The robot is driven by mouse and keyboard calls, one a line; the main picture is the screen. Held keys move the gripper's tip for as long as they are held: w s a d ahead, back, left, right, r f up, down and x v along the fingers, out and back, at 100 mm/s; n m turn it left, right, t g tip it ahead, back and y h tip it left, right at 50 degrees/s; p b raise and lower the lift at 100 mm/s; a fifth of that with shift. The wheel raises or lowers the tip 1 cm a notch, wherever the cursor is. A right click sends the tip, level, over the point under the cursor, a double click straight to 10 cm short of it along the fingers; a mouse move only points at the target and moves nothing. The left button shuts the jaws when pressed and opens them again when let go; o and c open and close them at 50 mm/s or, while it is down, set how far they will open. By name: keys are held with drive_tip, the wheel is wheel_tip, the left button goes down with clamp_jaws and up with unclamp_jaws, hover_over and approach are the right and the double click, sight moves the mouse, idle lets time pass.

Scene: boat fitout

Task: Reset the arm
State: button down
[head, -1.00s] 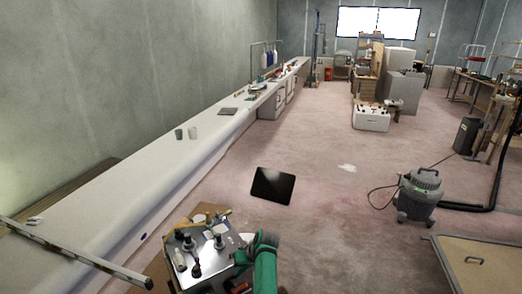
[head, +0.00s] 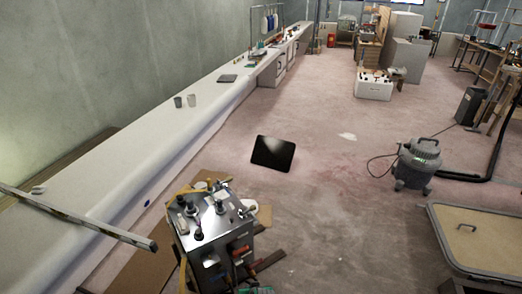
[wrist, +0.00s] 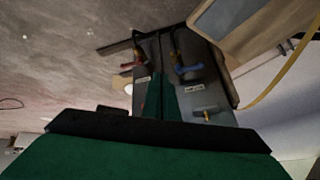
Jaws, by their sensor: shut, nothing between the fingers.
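My gripper (wrist: 158,98) shows in the wrist view as green fingers closed together in front of a black bar and a wide green body. It is shut and empty. Beyond the fingers is the side of a metal box (wrist: 203,118), with red and blue handles and small white labels. In the head view only a small green piece of my arm shows at the bottom edge, and my gripper is not seen there. The metal box (head: 226,226) stands just above that piece, with knobs and jars on top. I cannot tell whether the fingers touch it.
A long white counter (head: 130,165) runs along the left wall, with two cups on it. A level-like bar (head: 85,219) juts over the near left. A dark panel (head: 273,154) lies on the floor. A grey vacuum (head: 415,160) and a framed board (head: 480,235) are right. Middle floor is open.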

drive_tip(key=s+d+r+m+t+h, duration=0.1)
drive_tip(key=s+d+r+t, duration=0.1)
drive_tip(key=s, duration=1.1)
drive_tip(key=s+d+r+t+h, duration=0.1)
drive_tip(key=s+d+r+t, duration=0.1)
drive_tip(key=s, duration=1)
drive_tip(key=s+r+t, duration=0.2)
drive_tip(key=s+r, duration=0.7)
drive_tip(key=r, duration=0.5)
drive_tip(key=s+r+t, duration=0.3)
drive_tip(key=s+r, duration=0.6)
drive_tip(key=r, duration=0.6)
drive_tip(key=shift+s+d+h, duration=0.3)
drive_tip(key=shift+d+h, duration=0.1)
drive_tip(key=shift+d, duration=0.05)
drive_tip(key=shift+r, duration=0.1)
drive_tip(key=shift+s, duration=0.1)
